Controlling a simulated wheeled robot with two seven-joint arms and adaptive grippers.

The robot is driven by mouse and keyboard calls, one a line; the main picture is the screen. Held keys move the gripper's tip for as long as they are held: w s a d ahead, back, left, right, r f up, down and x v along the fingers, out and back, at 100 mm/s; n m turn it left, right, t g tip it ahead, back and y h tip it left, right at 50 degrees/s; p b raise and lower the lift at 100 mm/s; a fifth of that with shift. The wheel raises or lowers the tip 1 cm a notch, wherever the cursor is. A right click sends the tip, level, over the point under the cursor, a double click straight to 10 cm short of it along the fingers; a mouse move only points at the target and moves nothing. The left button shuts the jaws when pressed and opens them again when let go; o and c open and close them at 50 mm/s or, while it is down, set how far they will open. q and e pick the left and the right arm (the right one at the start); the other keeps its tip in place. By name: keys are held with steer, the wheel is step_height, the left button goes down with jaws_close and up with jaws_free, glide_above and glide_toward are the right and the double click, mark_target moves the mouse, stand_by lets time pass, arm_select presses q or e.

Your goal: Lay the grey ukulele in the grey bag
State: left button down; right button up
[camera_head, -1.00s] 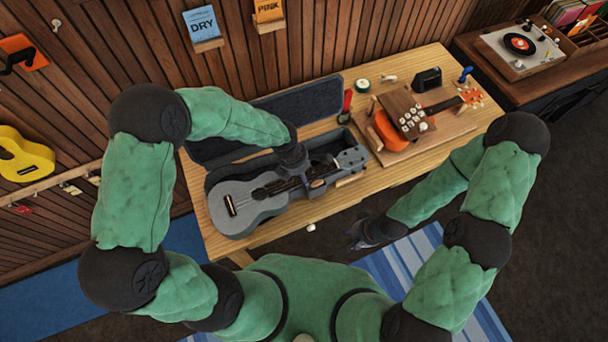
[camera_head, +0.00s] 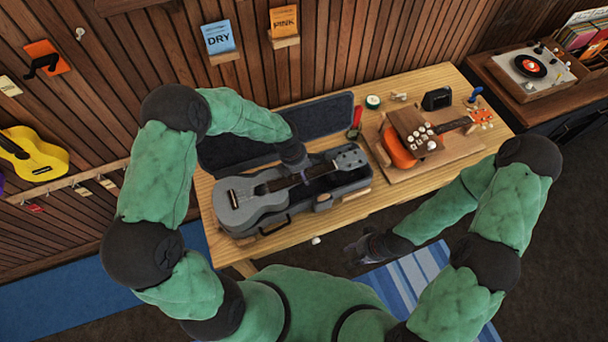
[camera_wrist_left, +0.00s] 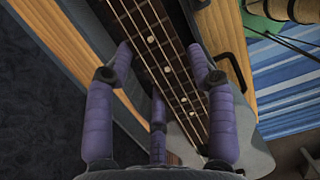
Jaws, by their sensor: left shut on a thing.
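The grey ukulele (camera_head: 248,204) is over the open grey bag (camera_head: 342,192), its body at the left and its headstock at the right. The body hides the bag's left part; I cannot tell whether it touches the bag. The neck crosses towards the bag's back right side. The bag's lid (camera_head: 325,117) is folded open at the back. My left gripper (camera_head: 300,172) is shut on the ukulele's neck; the left wrist view shows its purple fingers around the fretboard (camera_wrist_left: 165,62). My right gripper (camera_head: 360,250) is empty, its fingers apart, in front of the table.
An orange ukulele (camera_head: 398,152) lies on a wooden stand (camera_head: 450,152) at the table's right. Bare table (camera_head: 350,212) runs along the front edge.

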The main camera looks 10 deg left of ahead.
arm_select(q)
steer(key=w+a, duration=0.2)
steer(key=w, duration=0.1)
steer(key=shift+f, duration=0.35)
steer(key=shift+w+a+r, duration=0.1)
steer(key=shift+w+a, duration=0.1)
steer(key=shift+w, duration=0.1)
stand_by(0.6)
steer(key=shift+b, duration=0.3)
steer(key=shift+s+a+b+x, duration=0.1)
steer(key=shift+a+b+x, duration=0.1)
steer(key=shift+b+x, duration=0.75)
steer(key=shift+s+a+b+x, duration=0.1)
steer(key=shift+a+b+x, duration=0.05)
steer(key=shift+b+x, duration=0.8)
steer(key=shift+s+a+b+x, duration=0.1)
steer(key=shift+a+b+x, duration=0.1)
steer(key=shift+b+x, duration=0.75)
steer(key=shift+f, duration=0.35)
steer(key=shift+a+b+x, duration=0.2)
steer(key=shift+b+x, duration=0.8)
steer(key=shift+x, duration=0.05)
steer(key=shift+a+b+x, duration=0.2)
steer(key=shift+b+x, duration=0.75)
steer(key=shift+x, duration=0.1)
steer(key=shift+s+f, duration=0.1)
steer(key=shift+s, duration=0.05)
